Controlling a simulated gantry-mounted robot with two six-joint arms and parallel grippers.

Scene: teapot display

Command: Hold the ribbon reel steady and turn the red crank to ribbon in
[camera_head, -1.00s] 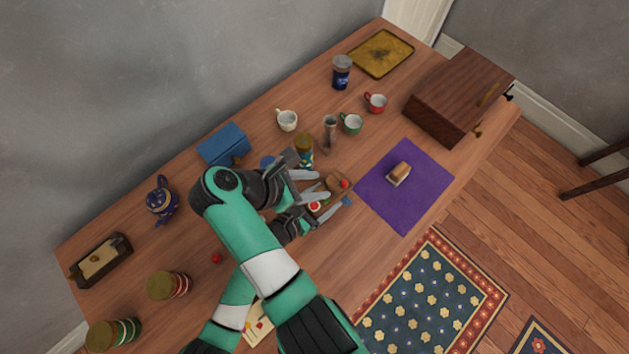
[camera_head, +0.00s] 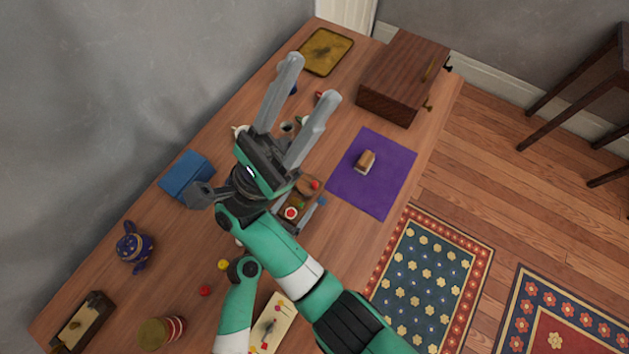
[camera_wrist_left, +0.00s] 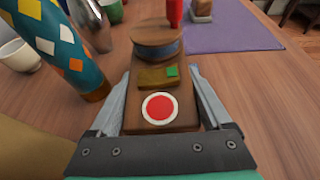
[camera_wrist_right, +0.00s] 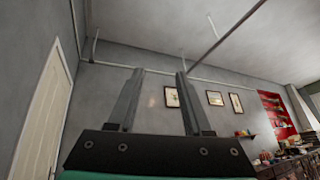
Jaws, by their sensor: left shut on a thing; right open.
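The ribbon reel is a wooden block with a round spool (camera_wrist_left: 158,46) of blue ribbon, a small green square and a red-and-white disc (camera_wrist_left: 160,107). The red crank knob (camera_wrist_left: 173,12) stands upright at its far end; it also shows in the head view (camera_head: 315,184). My left gripper (camera_wrist_left: 163,78) is shut on the reel's wooden base, one finger along each side. In the head view it is partly hidden behind my right arm.
A purple mat (camera_head: 385,190) with a small brown-and-white block (camera_head: 365,162) lies right of the reel. A wooden chest (camera_head: 402,75) and yellow tray (camera_head: 326,52) stand behind. A diamond-patterned bottle (camera_wrist_left: 60,40) stands close left of the reel. A blue box (camera_head: 187,174) and teapot (camera_head: 135,246) stand left.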

